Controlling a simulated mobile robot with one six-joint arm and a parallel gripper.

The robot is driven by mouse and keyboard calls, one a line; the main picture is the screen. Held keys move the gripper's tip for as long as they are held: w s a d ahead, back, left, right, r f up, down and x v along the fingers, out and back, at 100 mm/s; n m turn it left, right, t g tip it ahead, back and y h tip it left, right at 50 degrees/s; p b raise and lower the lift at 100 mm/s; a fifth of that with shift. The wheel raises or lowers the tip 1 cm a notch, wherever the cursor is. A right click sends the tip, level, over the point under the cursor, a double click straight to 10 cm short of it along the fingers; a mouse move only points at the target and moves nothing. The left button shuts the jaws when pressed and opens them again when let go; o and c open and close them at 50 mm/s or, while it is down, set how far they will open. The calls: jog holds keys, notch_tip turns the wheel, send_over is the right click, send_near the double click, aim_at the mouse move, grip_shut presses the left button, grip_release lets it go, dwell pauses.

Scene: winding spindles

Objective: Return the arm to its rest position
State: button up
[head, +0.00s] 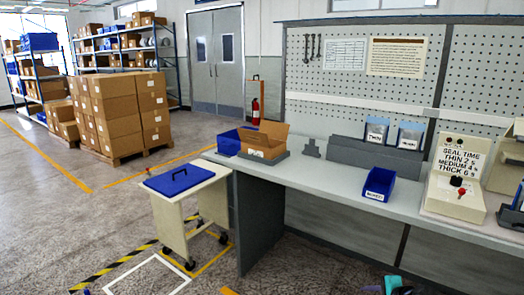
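I cannot make out my gripper in the head view. A small teal and dark shape (393,284) at the bottom edge is cut off, and I cannot tell what it is. The grey workbench (325,182) runs along the right side. An open cardboard box (264,142) stands at its left end beside a blue bin (229,143). A labelled blue bin (379,184) sits near the middle front. Two labelled pouches stand upright behind it, the left pouch (376,130) and the right pouch (410,135). No winding spindle is clearly identifiable.
A cream machine with a seal-time sign (457,175) stands at the bench's right. A wheeled cart (188,206) carries a blue lid-like panel (180,178). Stacked cartons (117,115) and shelves stand at the back left. The left floor is mostly clear.

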jog(key=s+a+f+n+g+p, duration=0.2)
jog(key=s+a+f+g, duration=0.1)
jog(key=s+a+f, duration=0.4)
jog(key=s+a+f+n+g+y+p, duration=0.1)
jog(key=s+a+f+n+g, duration=0.15)
jog(key=a+f, duration=0.4)
jog(key=s+a+f+n+g+p, duration=0.25)
jog(key=s+a+f, duration=0.2)
jog(key=a, duration=0.45)
jog(key=s+a+f+n+g+h+p, duration=0.1)
jog(key=s+a+f+n+g, duration=0.15)
jog(key=s, duration=0.45)
jog(key=s+a+f+n+g+h+p, duration=0.1)
jog(key=s+f+n+g, duration=0.15)
jog(key=s, duration=0.55)
jog(key=s+d+f+n+h, duration=0.1)
jog(key=s+d+n+h, duration=0.1)
jog(key=s+d+n, duration=0.3)
jog(key=shift+s+f+g, duration=0.2)
jog(key=shift+f+g, duration=0.1)
jog(key=shift+g, duration=0.1)
jog(key=shift+d, duration=0.1)
